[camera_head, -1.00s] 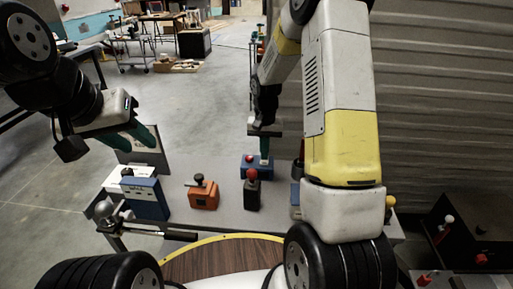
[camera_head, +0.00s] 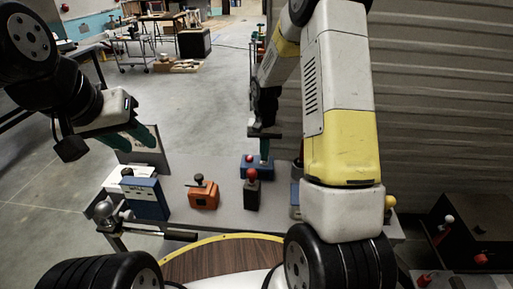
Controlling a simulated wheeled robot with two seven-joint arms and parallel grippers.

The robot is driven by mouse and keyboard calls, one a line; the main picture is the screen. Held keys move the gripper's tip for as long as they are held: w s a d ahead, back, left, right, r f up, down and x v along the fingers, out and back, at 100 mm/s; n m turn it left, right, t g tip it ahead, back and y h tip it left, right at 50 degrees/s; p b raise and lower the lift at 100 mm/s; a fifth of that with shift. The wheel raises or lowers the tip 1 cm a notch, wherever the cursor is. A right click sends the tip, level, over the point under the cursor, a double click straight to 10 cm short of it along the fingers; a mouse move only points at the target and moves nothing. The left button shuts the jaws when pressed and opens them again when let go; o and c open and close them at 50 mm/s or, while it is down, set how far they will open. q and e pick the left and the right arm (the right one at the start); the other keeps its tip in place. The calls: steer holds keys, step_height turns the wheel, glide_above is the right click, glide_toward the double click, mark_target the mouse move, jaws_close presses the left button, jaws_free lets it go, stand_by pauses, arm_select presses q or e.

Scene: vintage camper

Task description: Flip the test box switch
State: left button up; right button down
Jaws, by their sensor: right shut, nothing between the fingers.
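Several switch boxes stand on a grey table (camera_head: 228,222); no readable label tells which is the test box. A blue box with a red button (camera_head: 250,170) is at the back. In front of it is a black box with a red ball-topped lever (camera_head: 252,194). An orange box with a black handle (camera_head: 203,196) is to their left. My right gripper (camera_head: 265,160) is shut and empty, pointing down at the blue box beside its red button; I cannot tell if it touches. My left gripper (camera_head: 146,138) is raised above the table's left end, its finger gap unclear.
A blue and white box (camera_head: 148,196) stands at the table's left end. Another box is partly hidden behind my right arm. A round wooden top with a yellow rim (camera_head: 215,262) is in front. A corrugated wall (camera_head: 440,100) bounds the right; open floor lies back left.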

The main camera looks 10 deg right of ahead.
steer(key=shift+f, duration=0.55)
steer(key=shift+r, duration=3.55)
steer(key=s+a+r+n+t+y, duration=0.15)
steer(key=s+r+t, duration=0.25)
steer(key=s+r, duration=1.25)
steer(key=s+r+n+t, duration=0.2)
steer(key=s+r, duration=0.1)
steer(key=s, duration=0.4)
steer(key=shift+s+a+r+y, duration=0.35)
steer(key=shift+s+r, duration=0.05)
